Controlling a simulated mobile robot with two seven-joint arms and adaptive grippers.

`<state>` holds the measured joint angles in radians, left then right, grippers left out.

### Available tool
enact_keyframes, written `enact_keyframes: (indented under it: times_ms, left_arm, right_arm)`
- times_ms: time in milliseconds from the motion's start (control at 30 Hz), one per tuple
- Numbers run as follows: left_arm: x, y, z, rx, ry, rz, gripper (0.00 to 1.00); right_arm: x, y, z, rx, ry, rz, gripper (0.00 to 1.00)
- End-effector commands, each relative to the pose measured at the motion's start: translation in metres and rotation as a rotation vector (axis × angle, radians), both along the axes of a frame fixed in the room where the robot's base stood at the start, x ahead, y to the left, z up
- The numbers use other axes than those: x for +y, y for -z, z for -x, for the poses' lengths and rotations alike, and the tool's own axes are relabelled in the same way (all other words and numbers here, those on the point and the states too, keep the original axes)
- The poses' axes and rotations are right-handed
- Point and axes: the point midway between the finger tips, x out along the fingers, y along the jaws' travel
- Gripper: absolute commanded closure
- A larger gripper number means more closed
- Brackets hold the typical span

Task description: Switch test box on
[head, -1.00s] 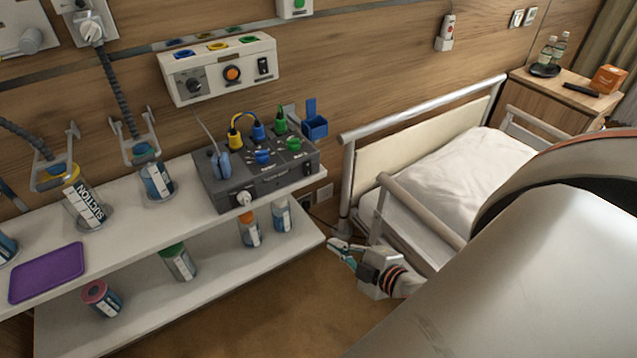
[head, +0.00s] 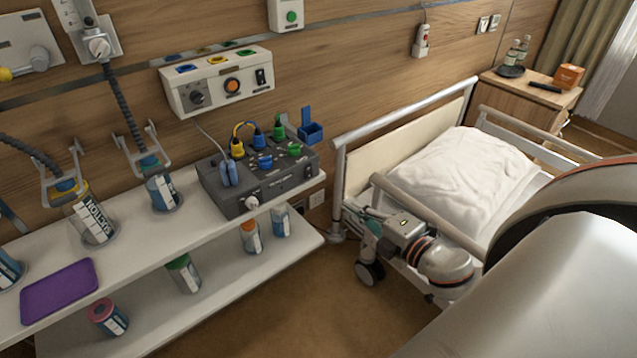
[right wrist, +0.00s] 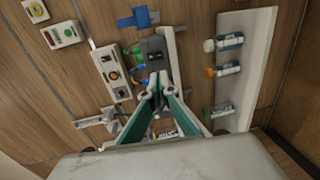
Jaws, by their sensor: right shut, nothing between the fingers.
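A dark grey box (head: 258,190), which looks like the test box, sits on the right end of the upper white shelf. Blue, yellow and green plugs stand on its top, and a pale round knob (head: 252,202) is on its front. The box (right wrist: 153,48) also shows in the right wrist view, just beyond the fingertips. I cannot tell the state of any switch on it. My right gripper (head: 362,222) is shut and empty, to the right of the box and apart from it, in front of the bed's corner. My left gripper is not in view.
A white wall unit (head: 217,83) with an orange button and a black rocker hangs above the box. The upper shelf also holds suction jars and a purple tray (head: 59,290). The bed rail (head: 408,110) stands close to my right gripper. Brown floor is clear before the shelves.

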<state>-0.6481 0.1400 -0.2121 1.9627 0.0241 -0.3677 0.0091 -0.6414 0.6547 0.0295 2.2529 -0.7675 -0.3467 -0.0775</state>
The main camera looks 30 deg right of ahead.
Motion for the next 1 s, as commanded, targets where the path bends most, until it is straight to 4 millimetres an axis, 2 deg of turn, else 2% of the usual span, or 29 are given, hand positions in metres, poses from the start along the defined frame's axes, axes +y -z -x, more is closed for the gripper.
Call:
enact_keyframes:
  times_ms: [267, 433, 1000]
  left_arm:
    - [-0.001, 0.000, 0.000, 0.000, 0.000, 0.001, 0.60]
    - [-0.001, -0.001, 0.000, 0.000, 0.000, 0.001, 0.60]
    - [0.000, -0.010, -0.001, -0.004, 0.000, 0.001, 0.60]
  right_arm:
    - [0.000, 0.000, -0.001, 0.000, 0.000, -0.001, 1.00]
    - [0.001, 0.001, -0.010, -0.001, -0.001, 0.000, 1.00]
    - [0.006, 0.009, -0.088, -0.002, 0.001, -0.001, 1.00]
